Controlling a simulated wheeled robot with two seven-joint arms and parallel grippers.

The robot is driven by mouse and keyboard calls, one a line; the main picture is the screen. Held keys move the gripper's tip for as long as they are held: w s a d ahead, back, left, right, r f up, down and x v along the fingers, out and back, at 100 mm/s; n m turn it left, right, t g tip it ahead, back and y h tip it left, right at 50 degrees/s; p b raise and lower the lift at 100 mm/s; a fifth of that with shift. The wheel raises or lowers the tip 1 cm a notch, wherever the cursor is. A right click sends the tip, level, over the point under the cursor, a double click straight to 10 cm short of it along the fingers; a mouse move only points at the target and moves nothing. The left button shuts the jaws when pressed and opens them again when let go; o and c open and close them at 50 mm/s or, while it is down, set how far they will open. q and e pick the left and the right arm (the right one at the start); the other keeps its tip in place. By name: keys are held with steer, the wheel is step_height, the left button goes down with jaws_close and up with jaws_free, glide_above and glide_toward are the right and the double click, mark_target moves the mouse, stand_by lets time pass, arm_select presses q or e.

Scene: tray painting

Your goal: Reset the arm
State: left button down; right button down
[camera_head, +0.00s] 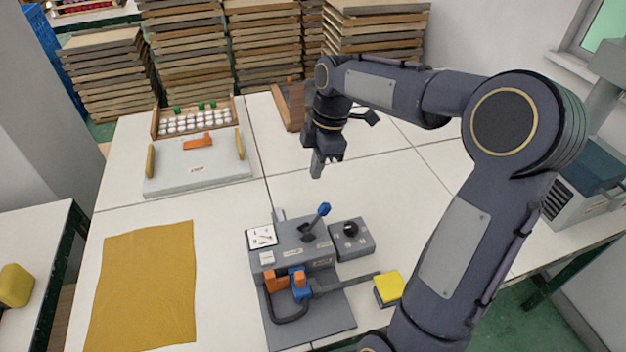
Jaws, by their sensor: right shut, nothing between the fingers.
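My right arm comes in from the lower right and reaches over the white table (400,205). My right gripper (318,168) points down above the table, behind the grey machine. It is shut and empty, and nothing touches its fingertips. My left gripper and left arm are not in this view.
A grey machine with a blue-knobbed lever (322,210) stands at the front middle, beside a yellow block (389,288). A yellow cloth (145,285) lies at left. A grey board (198,176) and a box of white pieces (195,124) lie farther back. Stacked wooden trays (185,60) stand behind.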

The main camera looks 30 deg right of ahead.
steer(key=shift+d+r, duration=0.15)
steer(key=shift+r, duration=0.05)
stand_by(0.4)
